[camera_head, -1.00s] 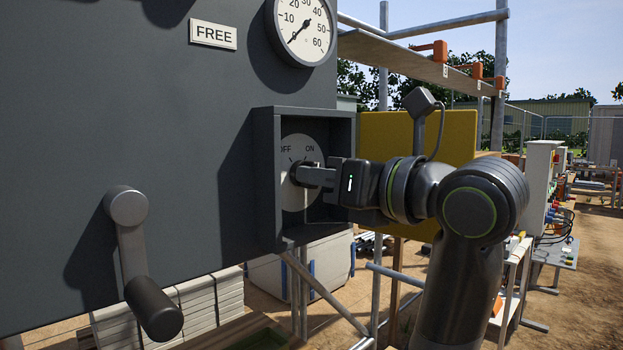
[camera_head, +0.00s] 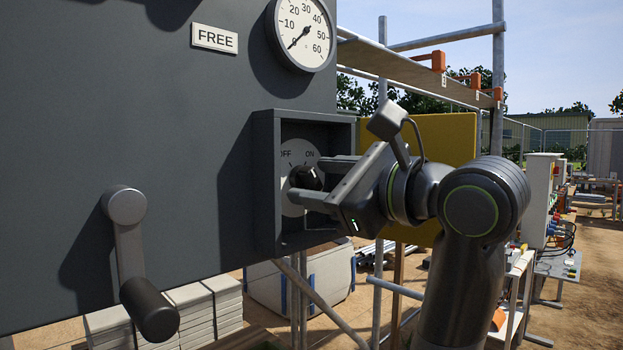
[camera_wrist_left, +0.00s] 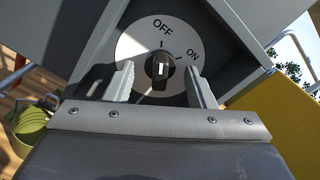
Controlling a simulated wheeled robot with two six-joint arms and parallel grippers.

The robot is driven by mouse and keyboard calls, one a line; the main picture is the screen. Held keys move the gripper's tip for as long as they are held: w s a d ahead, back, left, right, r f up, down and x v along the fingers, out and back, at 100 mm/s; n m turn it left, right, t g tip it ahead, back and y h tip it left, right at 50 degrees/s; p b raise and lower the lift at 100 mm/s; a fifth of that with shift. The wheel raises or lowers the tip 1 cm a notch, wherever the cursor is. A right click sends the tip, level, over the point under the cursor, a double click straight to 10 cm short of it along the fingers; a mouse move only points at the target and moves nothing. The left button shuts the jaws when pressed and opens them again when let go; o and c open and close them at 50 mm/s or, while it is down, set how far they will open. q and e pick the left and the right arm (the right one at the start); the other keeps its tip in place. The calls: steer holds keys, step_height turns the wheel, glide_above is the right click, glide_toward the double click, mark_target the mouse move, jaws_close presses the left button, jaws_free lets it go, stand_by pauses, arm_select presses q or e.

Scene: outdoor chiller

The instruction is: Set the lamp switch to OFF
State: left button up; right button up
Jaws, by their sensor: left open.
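The lamp switch is a black rotary knob (camera_head: 309,179) on a round white dial (camera_head: 292,158) marked OFF and ON, inside a grey recessed box (camera_head: 263,185). In the left wrist view, the white line on the knob (camera_wrist_left: 160,69) lines up with the tick by OFF, and the ON tick lies to its right. My left gripper (camera_head: 307,179) is open around the knob, one finger on each side. In the wrist view gaps show between the knob and both fingers. The fingers partly cover the dial in the head view. My right gripper is not in view.
The dark panel carries a FREE label (camera_head: 214,38), a round gauge (camera_head: 302,33) and a crank handle (camera_head: 138,262). The box walls closely surround the knob. A yellow board (camera_head: 447,139) and scaffold poles stand behind my left arm.

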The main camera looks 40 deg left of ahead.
arm_select(q)
steer(key=shift+o, duration=1)
steer(key=shift+d, duration=0.2)
steer(key=d+b, duration=0.1)
steer(key=d, duration=0.5)
steer(key=shift+s+d, duration=0.3)
steer(key=shift+d, duration=0.05)
